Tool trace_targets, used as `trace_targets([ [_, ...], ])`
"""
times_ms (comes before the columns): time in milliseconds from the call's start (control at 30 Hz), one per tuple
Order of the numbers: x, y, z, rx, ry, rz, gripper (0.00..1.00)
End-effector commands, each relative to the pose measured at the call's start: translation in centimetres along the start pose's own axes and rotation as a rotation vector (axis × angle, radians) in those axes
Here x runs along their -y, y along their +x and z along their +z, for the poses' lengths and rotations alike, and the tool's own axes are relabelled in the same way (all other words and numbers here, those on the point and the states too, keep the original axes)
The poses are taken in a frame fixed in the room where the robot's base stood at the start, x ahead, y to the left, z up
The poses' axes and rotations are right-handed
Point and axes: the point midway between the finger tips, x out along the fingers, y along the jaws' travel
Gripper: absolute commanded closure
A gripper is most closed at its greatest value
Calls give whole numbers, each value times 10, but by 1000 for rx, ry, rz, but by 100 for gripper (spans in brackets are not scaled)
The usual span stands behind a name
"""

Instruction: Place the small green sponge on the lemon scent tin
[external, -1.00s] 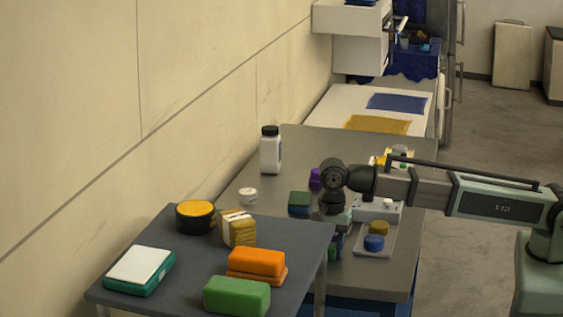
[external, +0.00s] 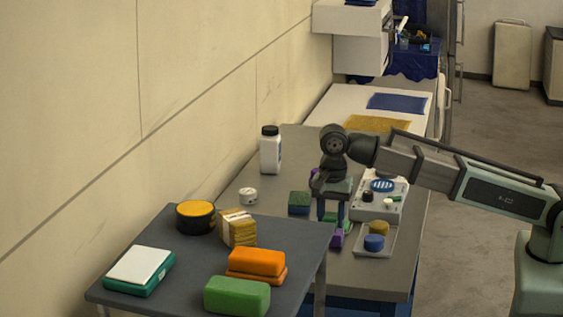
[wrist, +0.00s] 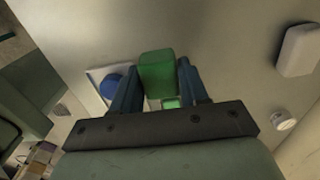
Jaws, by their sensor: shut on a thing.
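My gripper (external: 331,213) is above the grey bench, shut on the small green sponge (wrist: 157,75). In the wrist view the sponge sits between the two blue fingers; in the external view only a bit of green shows between them. A small white round tin (external: 248,196) stands on the bench left of my gripper; it also shows at the right in the wrist view (wrist: 283,121). A black round tin with a yellow top (external: 195,214) stands on the near dark table. No label reads clearly, so I cannot tell which is the lemon scent tin.
A dark green block (external: 299,201) lies just left of my gripper. A purple item (external: 337,239) is below it. A tray with a blue round piece (external: 374,243) and a white device (external: 390,211) are to the right. A white bottle (external: 271,152) stands behind near the wall.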

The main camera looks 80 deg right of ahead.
Motion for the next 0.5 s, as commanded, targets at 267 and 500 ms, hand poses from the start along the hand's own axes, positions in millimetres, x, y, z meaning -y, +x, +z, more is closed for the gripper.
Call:
trace_targets([
  [267,6,-12,-27,-1,42,2,84],
  [500,35,-9,-95,-3,151,14,84],
])
